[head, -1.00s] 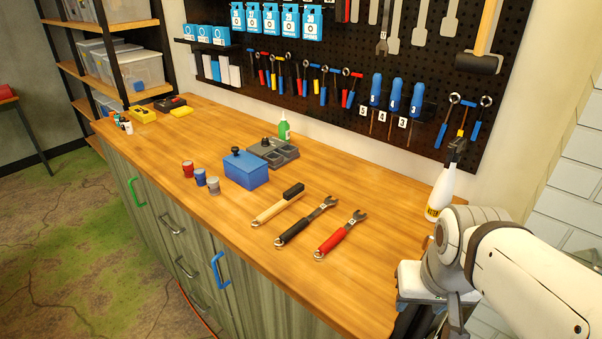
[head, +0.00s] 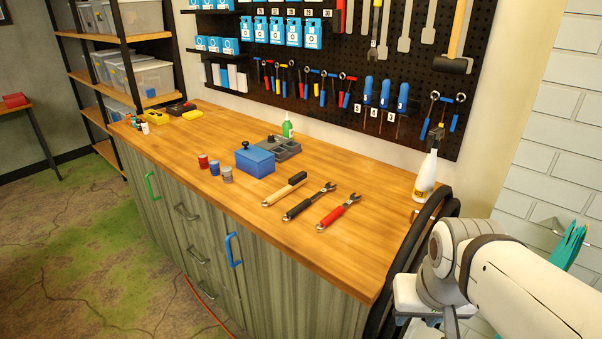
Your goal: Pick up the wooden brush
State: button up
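The wooden brush (head: 280,192) lies on the wooden workbench in the head view. It has a pale wooden handle toward the front edge and a black head (head: 297,178) toward the back. It lies left of two wrenches and nothing covers it. My white arm (head: 480,262) is at the lower right, beyond the bench's right end and well apart from the brush. I cannot make out my gripper in this view.
A black-handled wrench (head: 300,208) and a red-handled wrench (head: 332,217) lie right of the brush. A blue box (head: 255,163) and several small tins stand left. A white bottle (head: 426,178) stands at the bench's right end. Bare bench lies around the brush.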

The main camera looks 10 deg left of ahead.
aim_at(298, 179)
jog(key=u, duration=2.45)
jog(key=i, duration=2.4)
jog(key=z, duration=3.55)
